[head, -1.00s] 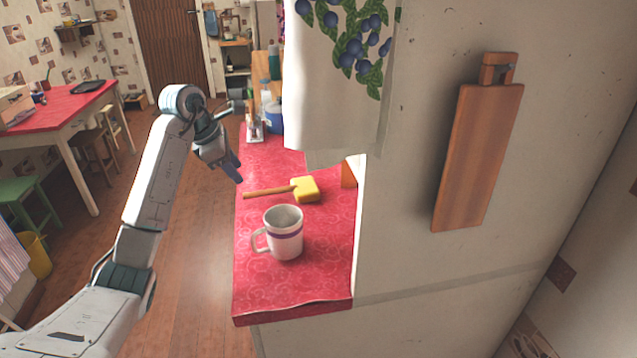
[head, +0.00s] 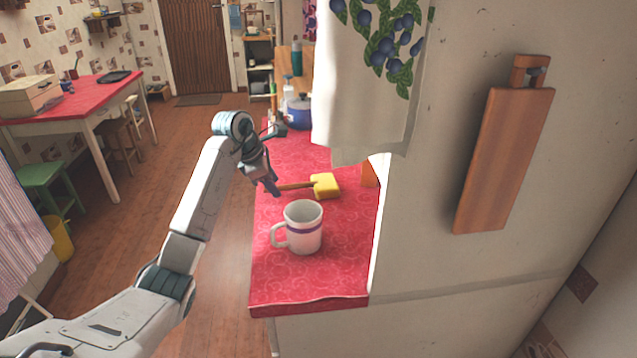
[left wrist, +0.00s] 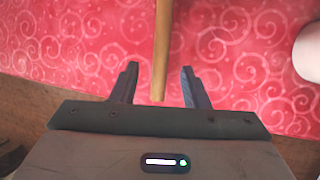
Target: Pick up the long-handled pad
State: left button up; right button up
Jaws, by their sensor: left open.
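The long-handled pad (head: 325,186) lies on the red counter, with a yellow block head at the right and a wooden handle pointing left. My left gripper (head: 272,188) is at the free end of the handle, near the counter's left edge. In the left wrist view the handle (left wrist: 162,50) runs down between the two open fingers of the left gripper (left wrist: 160,88), with a gap on each side. The yellow head is out of the wrist view. My right gripper is not in view.
A white mug (head: 303,228) with a purple band stands on the red counter (head: 300,285), just in front of the pad. A hanging towel (head: 365,110) and a wall with a wooden board (head: 505,160) bound the right side. A blue pot (head: 299,112) stands farther back.

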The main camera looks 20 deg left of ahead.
pick_arm(q)
jog(key=shift+w+d+f, duration=0.15)
jog(key=shift+w+f, duration=0.1)
jog(key=shift+f, duration=0.4)
grip_shut()
